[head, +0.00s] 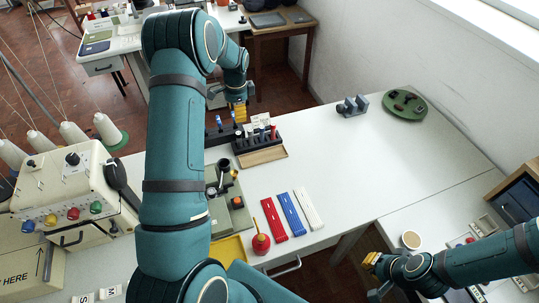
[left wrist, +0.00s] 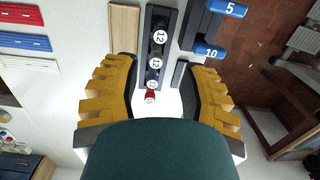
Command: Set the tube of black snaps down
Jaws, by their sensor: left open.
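A dark rack (head: 252,146) stands on the white table, with several upright tubes in it. In the left wrist view, the rack (left wrist: 143,60) holds dark tubes with white round labels, two reading 12 (left wrist: 160,37), and a red-ended one (left wrist: 150,97). I cannot tell which tube holds black snaps. My left gripper (head: 240,112) is above and behind the rack. In the left wrist view its yellow fingers (left wrist: 160,98) are spread wide, with nothing held between them. My right gripper (head: 371,262) is far off at the lower right; its opening is unclear.
A dark holder with blue-ended tools (left wrist: 210,30) stands beside the rack. A wooden strip (head: 262,157) lies in front. Red (head: 274,219), blue (head: 291,214) and white (head: 308,208) strips lie nearer.

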